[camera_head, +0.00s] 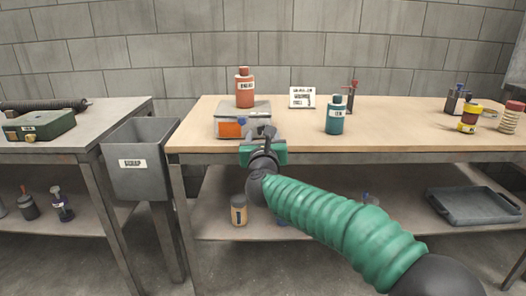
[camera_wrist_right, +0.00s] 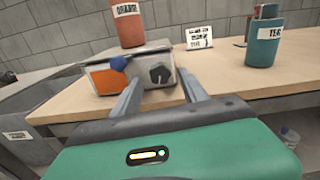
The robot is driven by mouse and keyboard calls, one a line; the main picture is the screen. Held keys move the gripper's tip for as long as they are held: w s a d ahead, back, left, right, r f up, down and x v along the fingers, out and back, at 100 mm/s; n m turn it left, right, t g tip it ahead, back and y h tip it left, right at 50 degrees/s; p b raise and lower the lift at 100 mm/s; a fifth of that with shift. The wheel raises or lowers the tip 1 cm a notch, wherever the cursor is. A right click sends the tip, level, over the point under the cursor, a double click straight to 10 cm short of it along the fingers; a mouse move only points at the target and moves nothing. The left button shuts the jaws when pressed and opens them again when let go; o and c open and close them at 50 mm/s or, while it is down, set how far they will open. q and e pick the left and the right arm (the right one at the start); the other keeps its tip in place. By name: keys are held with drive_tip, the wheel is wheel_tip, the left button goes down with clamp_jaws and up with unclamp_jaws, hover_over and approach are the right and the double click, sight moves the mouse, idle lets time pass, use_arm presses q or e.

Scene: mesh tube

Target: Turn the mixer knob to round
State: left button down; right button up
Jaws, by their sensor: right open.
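The mixer (camera_head: 246,107) is a grey box near the front left of the wooden table. It also shows in the right wrist view (camera_wrist_right: 142,53). Its front has an orange panel (camera_wrist_right: 105,82), a blue part (camera_wrist_right: 119,63) and a dark round knob (camera_wrist_right: 159,74). The knob's markings are too small to read. An orange bottle (camera_head: 245,88) stands upright on the mixer. My right gripper (camera_head: 264,131) is open in front of the mixer and partly hides its front in the head view. In the right wrist view its fingers (camera_wrist_right: 160,79) lie either side of the knob, apparently short of it.
A teal bottle (camera_head: 334,117) and a white sign (camera_head: 302,97) stand right of the mixer. A grey bin (camera_head: 143,180) hangs in the gap beside the left table. Several small items stand at the table's right end. The table's middle front is clear.

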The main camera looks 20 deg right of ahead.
drive_tip(key=p+v, duration=0.2)
drive_tip(key=v, duration=1.2)
drive_tip(key=shift+s, duration=0.2)
